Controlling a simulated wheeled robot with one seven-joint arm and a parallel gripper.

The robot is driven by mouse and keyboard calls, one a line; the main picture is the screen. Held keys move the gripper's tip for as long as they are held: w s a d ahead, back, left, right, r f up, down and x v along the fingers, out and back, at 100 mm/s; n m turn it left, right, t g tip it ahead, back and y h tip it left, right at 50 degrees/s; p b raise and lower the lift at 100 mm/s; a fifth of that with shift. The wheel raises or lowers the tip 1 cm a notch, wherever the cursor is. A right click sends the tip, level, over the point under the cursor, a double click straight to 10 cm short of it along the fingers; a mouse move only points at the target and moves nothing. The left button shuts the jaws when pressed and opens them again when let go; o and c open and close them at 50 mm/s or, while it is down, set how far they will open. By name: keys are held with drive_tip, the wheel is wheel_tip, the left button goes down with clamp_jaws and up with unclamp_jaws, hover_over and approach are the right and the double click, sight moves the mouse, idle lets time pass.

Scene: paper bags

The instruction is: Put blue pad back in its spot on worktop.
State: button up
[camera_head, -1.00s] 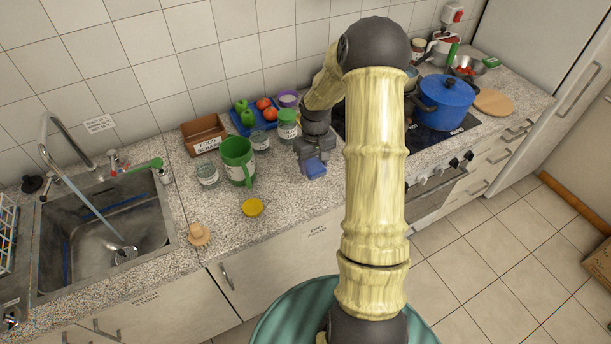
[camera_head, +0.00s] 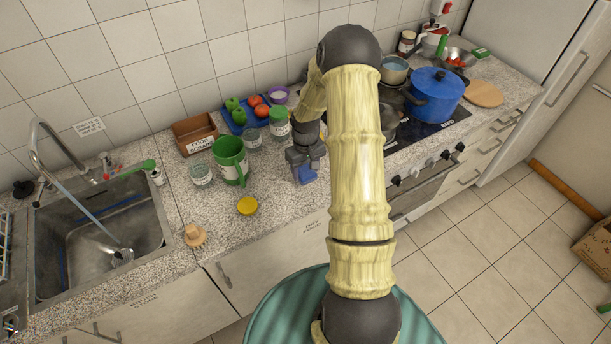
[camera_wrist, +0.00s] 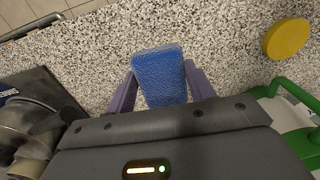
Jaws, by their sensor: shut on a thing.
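The blue pad (camera_wrist: 160,78) is between the two fingers of my gripper (camera_wrist: 161,92) in the wrist view. In the head view the pad (camera_head: 306,175) shows below my gripper (camera_head: 304,166), over the speckled worktop (camera_head: 272,226) to the right of the green mug. My gripper is shut on the pad. I cannot tell whether the pad touches the worktop. My arm hides part of the worktop to the right of the gripper.
A green mug (camera_head: 231,160) and glass jars (camera_head: 201,174) stand left of my gripper. A yellow lid (camera_head: 247,205) and a wooden brush (camera_head: 194,235) lie near the front. The hob with a blue pot (camera_head: 435,95) is right. Worktop between lid and gripper is clear.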

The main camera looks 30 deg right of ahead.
sight(305, 178)
drive_tip(key=shift+f, duration=0.15)
wheel_tip(305, 178, down, 4)
drive_tip(key=shift+w+f+p, duration=0.1)
drive_tip(key=shift+p, duration=0.55)
drive_tip(key=shift+f, duration=0.1)
drive_tip(key=o, duration=1)
wheel_tip(305, 178, up, 12)
drive_tip(key=b, duration=0.4)
drive_tip(key=shift+r, duration=0.2)
